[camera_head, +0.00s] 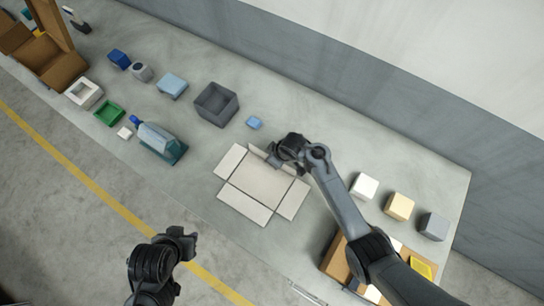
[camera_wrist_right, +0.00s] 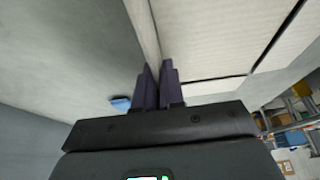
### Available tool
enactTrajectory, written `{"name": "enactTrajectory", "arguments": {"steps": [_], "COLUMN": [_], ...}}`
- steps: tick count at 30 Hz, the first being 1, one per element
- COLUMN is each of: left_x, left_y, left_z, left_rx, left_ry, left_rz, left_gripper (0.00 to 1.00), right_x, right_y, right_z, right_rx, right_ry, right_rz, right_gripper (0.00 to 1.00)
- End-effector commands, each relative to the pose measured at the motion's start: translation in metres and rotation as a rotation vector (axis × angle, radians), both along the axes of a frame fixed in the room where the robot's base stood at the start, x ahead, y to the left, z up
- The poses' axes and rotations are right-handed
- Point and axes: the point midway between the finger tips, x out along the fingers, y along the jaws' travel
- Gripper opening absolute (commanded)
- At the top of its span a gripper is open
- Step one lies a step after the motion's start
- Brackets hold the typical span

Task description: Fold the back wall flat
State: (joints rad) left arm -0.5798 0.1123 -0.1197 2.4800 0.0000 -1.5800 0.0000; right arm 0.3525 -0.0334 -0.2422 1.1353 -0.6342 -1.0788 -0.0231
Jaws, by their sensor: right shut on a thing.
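A pale box (camera_head: 262,186) lies opened out on the table in the head view. Its left, front and right walls lie flat around its floor. The back wall (camera_head: 257,152) is at the far edge, partly hidden by my right gripper (camera_head: 276,160). In the right wrist view my right gripper (camera_wrist_right: 158,86) is shut on the back wall (camera_wrist_right: 144,32), which stands edge-on between the fingers, raised from the floor panel (camera_wrist_right: 205,40). My left gripper (camera_head: 190,242) is empty, in front of the table over the floor; its finger gap is unclear.
A small blue block (camera_head: 254,122) and a grey open bin (camera_head: 216,104) stand behind and left of the box. A blue bottle (camera_head: 155,140) is further left. White (camera_head: 364,186), yellow (camera_head: 399,206) and grey (camera_head: 433,226) blocks stand right, beyond my right arm.

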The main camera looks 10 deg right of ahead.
Motion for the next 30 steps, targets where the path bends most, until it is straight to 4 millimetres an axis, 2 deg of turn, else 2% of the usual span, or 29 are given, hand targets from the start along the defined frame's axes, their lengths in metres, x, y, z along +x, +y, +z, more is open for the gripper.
{"name": "enactTrajectory", "arguments": {"steps": [8, 16, 20, 30], "left_x": [0.0, 0.0, 0.0, 0.0], "left_y": [0.0, 0.002, 0.003, 0.003], "left_z": [0.008, 0.014, 0.003, -0.046], "left_rx": [0.0, 0.008, 0.012, 0.012], "left_ry": [0.0, 0.0, -0.001, 0.0], "left_rz": [0.0, -0.006, -0.009, -0.008], "left_gripper": [0.3, 0.3, 0.3, 0.3], "right_x": [0.003, 0.011, 0.015, 0.023], "right_y": [-0.002, -0.007, -0.01, -0.017], "right_z": [0.003, 0.001, -0.004, -0.012], "right_rx": [0.033, 0.137, 0.198, 0.325], "right_ry": [0.04, 0.166, 0.24, 0.397], "right_rz": [-0.002, -0.002, -0.001, 0.0], "right_gripper": [0.0, 0.0, 0.0, 0.0]}}
